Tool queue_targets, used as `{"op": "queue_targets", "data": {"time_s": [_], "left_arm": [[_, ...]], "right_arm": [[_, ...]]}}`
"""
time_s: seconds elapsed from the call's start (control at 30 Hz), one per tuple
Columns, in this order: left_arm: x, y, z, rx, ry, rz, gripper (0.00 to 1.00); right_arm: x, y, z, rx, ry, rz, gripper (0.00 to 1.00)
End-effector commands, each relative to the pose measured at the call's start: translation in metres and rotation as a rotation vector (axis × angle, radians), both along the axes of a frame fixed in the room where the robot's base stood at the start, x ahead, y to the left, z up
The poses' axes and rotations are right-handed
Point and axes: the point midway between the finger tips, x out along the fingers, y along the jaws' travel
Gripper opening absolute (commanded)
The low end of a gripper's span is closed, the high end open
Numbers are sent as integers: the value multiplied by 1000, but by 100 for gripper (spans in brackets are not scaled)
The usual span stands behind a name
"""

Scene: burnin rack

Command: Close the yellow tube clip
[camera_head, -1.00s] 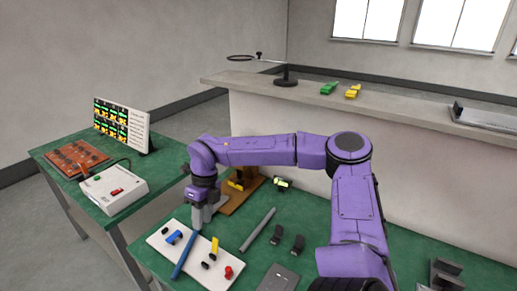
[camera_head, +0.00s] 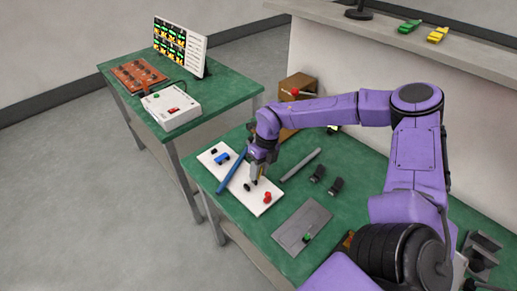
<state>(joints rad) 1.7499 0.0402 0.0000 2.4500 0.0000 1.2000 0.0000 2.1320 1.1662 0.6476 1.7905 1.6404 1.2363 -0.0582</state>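A white board (camera_head: 212,165) lies on the green table, with a blue clip (camera_head: 222,158) and a red clip (camera_head: 267,197) on it. A blue tube (camera_head: 232,172) lies across the board. My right gripper (camera_head: 255,180) points down over the board between the blue and red clips. It hides the spot where a yellow clip showed earlier, so I see no yellow clip on the board now. Its fingers are too small to tell whether they are open or shut. My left gripper is not in view.
A grey rod (camera_head: 300,165), two black clips (camera_head: 318,174) and a grey plate (camera_head: 302,226) lie right of the board. A brown wooden stand (camera_head: 298,85) is behind. Green (camera_head: 410,26) and yellow (camera_head: 437,35) pieces lie on the ledge. Another table holds a white box (camera_head: 172,108).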

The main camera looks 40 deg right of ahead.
Motion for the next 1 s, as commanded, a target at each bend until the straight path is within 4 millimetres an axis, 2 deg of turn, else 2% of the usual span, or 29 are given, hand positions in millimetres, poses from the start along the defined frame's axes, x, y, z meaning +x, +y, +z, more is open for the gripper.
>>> {"op": "queue_targets", "data": {"time_s": [0.07,0.1,0.2,0.57,1.0], "left_arm": [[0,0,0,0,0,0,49],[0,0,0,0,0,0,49],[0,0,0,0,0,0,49],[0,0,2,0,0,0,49],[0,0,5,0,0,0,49]], "right_arm": [[0,0,0,0,0,0,31],[0,0,0,0,0,0,28],[0,0,0,0,0,1,0],[0,1,2,-31,-3,3,0],[0,12,3,-314,-28,6,0]]}}
